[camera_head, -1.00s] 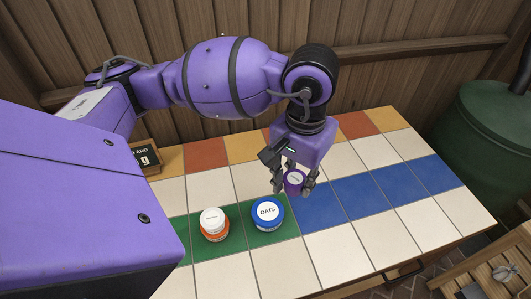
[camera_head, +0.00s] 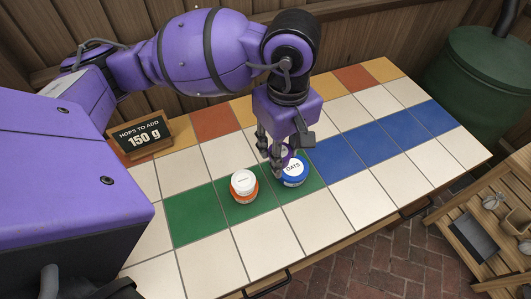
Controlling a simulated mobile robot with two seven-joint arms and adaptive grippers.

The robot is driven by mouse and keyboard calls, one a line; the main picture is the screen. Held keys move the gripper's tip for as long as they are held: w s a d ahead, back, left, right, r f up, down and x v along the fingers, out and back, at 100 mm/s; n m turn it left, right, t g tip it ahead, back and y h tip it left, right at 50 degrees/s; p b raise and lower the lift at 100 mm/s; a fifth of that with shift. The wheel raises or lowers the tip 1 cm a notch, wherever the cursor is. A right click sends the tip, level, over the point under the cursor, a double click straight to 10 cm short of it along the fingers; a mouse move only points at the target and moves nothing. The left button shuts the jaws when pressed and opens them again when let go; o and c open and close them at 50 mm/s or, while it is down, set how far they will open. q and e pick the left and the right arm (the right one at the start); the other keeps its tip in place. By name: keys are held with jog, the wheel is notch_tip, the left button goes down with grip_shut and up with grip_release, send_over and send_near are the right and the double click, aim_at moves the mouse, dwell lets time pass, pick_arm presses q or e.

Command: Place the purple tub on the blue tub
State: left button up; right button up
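The blue tub (camera_head: 293,173) with a white lid reading OATS stands on the green tile strip. My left gripper (camera_head: 273,158) reaches down from above, just left of and behind it. Its fingers are around the purple tub (camera_head: 286,150), which is mostly hidden by them. The purple tub is at the back edge of the blue tub's lid in the picture; I cannot tell whether they touch. My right gripper is not in view.
An orange tub with a white lid (camera_head: 244,185) stands left of the blue tub. A sign reading HOPS TO ADD 150 g (camera_head: 140,136) stands at the back left. Blue tiles (camera_head: 370,145) to the right are clear. A green barrel (camera_head: 480,75) is beyond the table.

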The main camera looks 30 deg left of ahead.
pick_arm(q)
jog(key=n, duration=0.2)
jog(key=d+n, duration=0.1)
jog(key=n, duration=0.2)
jog(key=d+n, duration=0.1)
jog(key=n, duration=0.1)
jog(key=shift+s+f+n, duration=0.1)
jog(key=shift+f+n, duration=0.15)
jog(key=shift+n, duration=0.05)
jog(key=d+n, duration=0.1)
jog(key=n, duration=0.4)
jog(key=n+b, duration=0.2)
jog(key=n, duration=2.2)
send_over(292, 167)
jog(key=f, duration=0.6)
jog(key=s+f, duration=0.1)
jog(key=f, duration=0.3)
jog(key=shift+d+f, duration=0.1)
jog(key=shift+d, duration=0.2)
jog(key=shift+w+a+f, duration=0.15)
jog(key=shift+w+f, duration=0.15)
jog(key=shift+f, duration=0.05)
jog(key=f, duration=0.3)
jog(key=shift+w+a+f, duration=0.15)
jog(key=shift+w+f, duration=0.1)
jog(key=shift+f, duration=0.1)
